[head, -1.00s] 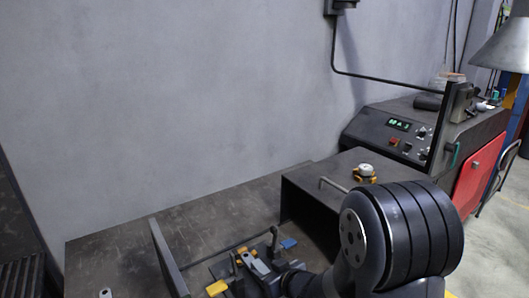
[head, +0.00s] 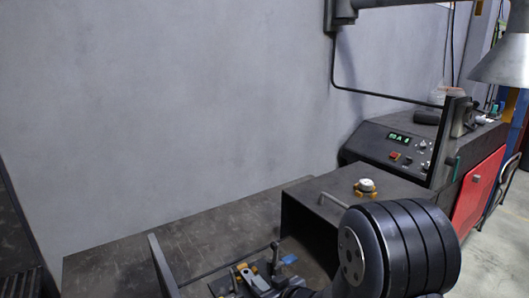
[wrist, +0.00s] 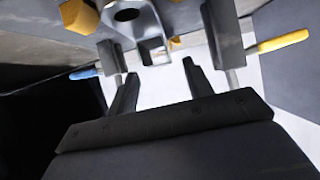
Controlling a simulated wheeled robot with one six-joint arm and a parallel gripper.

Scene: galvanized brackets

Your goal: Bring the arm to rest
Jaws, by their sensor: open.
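My arm stands at the lower right of the head view, with its rounded dark joint in front of the bench. My gripper shows in the wrist view (wrist: 160,85), its two dark fingers apart with nothing between them. A grey metal bracket with a hole (wrist: 128,14) is beyond the fingertips at the top of the wrist view, apart from them as far as I can tell. In the head view the bracket (head: 250,276) sits among clamp parts at the bottom edge. The gripper itself is mostly hidden there behind my arm or cut off.
A clamp fixture with a yellow-handled part (wrist: 283,41) and a yellow block (wrist: 78,16) surrounds the bracket. A dark box-like cover (head: 312,192) stands to its right, with a control panel (head: 402,148) behind. The bench's left part (head: 110,265) looks clear.

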